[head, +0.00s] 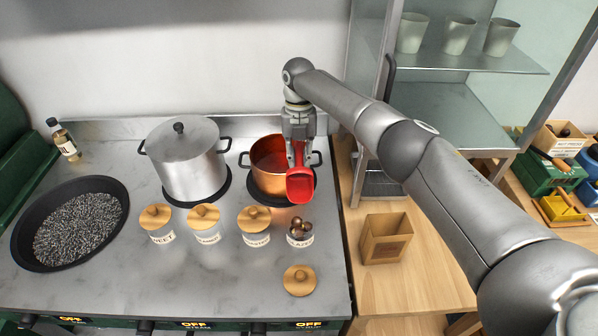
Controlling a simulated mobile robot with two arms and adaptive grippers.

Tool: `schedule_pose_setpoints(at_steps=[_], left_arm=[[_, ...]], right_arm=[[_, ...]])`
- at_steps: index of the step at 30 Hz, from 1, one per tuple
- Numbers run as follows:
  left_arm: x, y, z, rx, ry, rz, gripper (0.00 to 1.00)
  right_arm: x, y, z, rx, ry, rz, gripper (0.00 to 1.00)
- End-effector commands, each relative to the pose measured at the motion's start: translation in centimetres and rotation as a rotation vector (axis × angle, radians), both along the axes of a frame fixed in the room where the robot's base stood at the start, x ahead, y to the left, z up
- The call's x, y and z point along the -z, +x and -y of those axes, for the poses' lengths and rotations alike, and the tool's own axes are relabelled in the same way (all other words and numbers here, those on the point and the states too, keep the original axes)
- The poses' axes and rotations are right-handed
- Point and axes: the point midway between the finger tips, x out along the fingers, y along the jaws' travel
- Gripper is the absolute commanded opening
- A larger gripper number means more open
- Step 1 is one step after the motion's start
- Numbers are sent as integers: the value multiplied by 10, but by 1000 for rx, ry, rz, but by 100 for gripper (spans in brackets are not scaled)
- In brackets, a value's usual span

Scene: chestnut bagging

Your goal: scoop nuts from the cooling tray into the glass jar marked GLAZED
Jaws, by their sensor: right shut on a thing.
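My right gripper (298,155) is shut on a red scoop (300,187) and holds it above the front right rim of the copper pot. The scoop's bowl faces the front, and I cannot tell whether anything is in it. The glass jar marked GLAZED (300,241) stands open just in front of the scoop, with several brown nuts (299,227) in it, up to its mouth. A round wooden lid (299,280) lies on the counter in front of that jar. I cannot pick out the cooling tray for certain. My left gripper is not in view.
Three lidded jars (205,222) stand in a row left of the open jar. A copper pot (268,172), a steel pot (183,165) and a black pan of grey pebbles (70,222) sit behind and left. A small wooden box (386,240) stands right. The front counter is mostly clear.

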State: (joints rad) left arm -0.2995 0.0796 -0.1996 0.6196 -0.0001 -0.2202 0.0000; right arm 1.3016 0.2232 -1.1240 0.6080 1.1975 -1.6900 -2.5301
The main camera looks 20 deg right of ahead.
Motion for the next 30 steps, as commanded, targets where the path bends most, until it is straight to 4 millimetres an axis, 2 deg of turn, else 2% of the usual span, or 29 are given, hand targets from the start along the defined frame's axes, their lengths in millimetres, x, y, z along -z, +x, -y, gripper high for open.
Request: schedule_pose_setpoints(at_steps=[1, 8, 18, 30], left_arm=[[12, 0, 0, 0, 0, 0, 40], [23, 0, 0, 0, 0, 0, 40], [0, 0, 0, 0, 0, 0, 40], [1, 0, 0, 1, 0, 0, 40]], right_arm=[[5, 1, 0, 2, 4, -10, 0], [0, 0, -1, 1, 16, -42, 0], [-31, 0, -1, -2, 17, -46, 0], [-31, 0, -1, -1, 17, -46, 0]])
